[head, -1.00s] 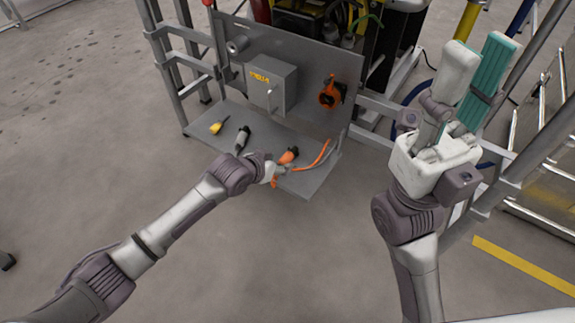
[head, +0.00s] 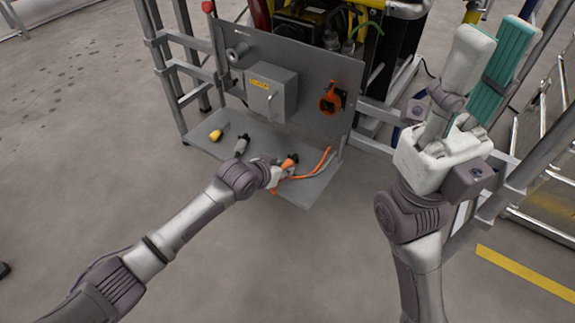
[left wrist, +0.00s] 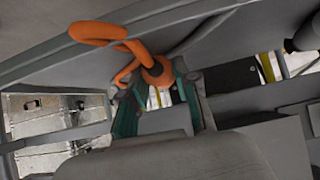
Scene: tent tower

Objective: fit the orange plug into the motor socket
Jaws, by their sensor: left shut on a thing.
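The orange plug (head: 291,159) is at the front right of the grey shelf, with its orange cable beside it. My left gripper (head: 277,174) is low over the shelf, shut on the plug. In the left wrist view the orange plug (left wrist: 158,72) sits between the green-padded fingertips (left wrist: 157,100), with its cable looping to the upper left. The orange motor socket (head: 331,99) is on the upright grey panel, above and right of the plug. My right gripper (head: 498,40) is raised at the right, its fingers apart and empty.
A grey plug (head: 241,146) and a yellow plug (head: 216,134) lie on the shelf (head: 305,193) to the left. A grey box (head: 271,92) juts from the panel (head: 300,62) left of the socket. Metal frames stand on both sides.

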